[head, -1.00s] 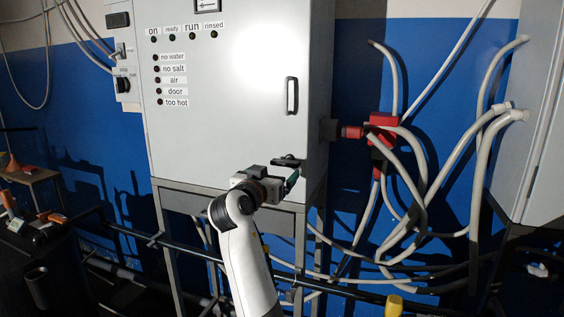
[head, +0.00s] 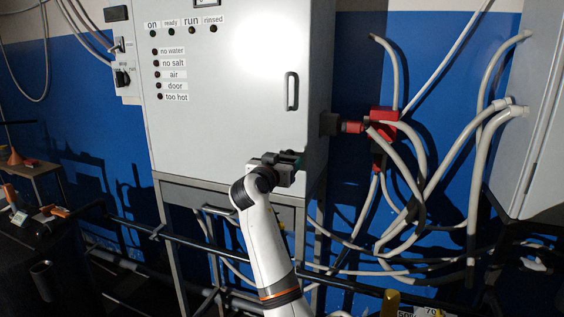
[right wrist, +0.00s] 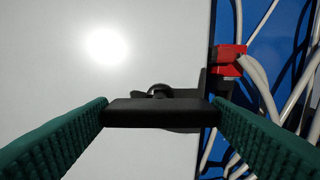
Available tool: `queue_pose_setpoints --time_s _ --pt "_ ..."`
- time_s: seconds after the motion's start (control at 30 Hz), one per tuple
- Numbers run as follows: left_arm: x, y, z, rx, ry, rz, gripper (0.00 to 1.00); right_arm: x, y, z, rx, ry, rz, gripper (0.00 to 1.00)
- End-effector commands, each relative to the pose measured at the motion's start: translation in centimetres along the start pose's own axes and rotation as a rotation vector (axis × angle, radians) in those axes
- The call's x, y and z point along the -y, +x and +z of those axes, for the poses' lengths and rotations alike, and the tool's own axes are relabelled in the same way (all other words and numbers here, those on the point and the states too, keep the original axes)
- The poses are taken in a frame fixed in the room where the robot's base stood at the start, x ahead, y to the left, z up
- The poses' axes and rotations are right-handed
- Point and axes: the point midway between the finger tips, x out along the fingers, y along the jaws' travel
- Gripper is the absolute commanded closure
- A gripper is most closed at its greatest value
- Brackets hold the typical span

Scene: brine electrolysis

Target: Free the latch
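The latch (right wrist: 155,112) is a black bar on the lower right part of the white cabinet door, near its right edge. A small round black part shows behind the bar in the right wrist view. My right gripper (right wrist: 162,104) has its two green fingers apart, one at each end of the bar. I cannot tell whether the fingers press on it. In the head view my right gripper (head: 291,160) is at the door's lower right corner and mostly hides the latch. My left gripper is not in view.
The cabinet door (head: 225,110) has a vertical handle (head: 291,91) above the latch. A red connector (head: 383,126) with grey hoses is on the right. Another grey cabinet (head: 535,130) stands at far right. A dark rail runs below the cabinet.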

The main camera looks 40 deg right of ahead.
Motion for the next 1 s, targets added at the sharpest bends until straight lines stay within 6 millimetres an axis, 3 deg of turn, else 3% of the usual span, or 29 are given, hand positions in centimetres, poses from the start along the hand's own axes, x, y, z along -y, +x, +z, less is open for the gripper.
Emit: queue_pose_setpoints --time_s 0.47,1.0 --pt "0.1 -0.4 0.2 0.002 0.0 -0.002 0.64 0.0 0.0 0.1 0.0 -0.095 0.001 0.5" --pt "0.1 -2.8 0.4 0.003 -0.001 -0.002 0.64 -0.1 0.0 0.2 0.0 -0.567 0.002 0.5"
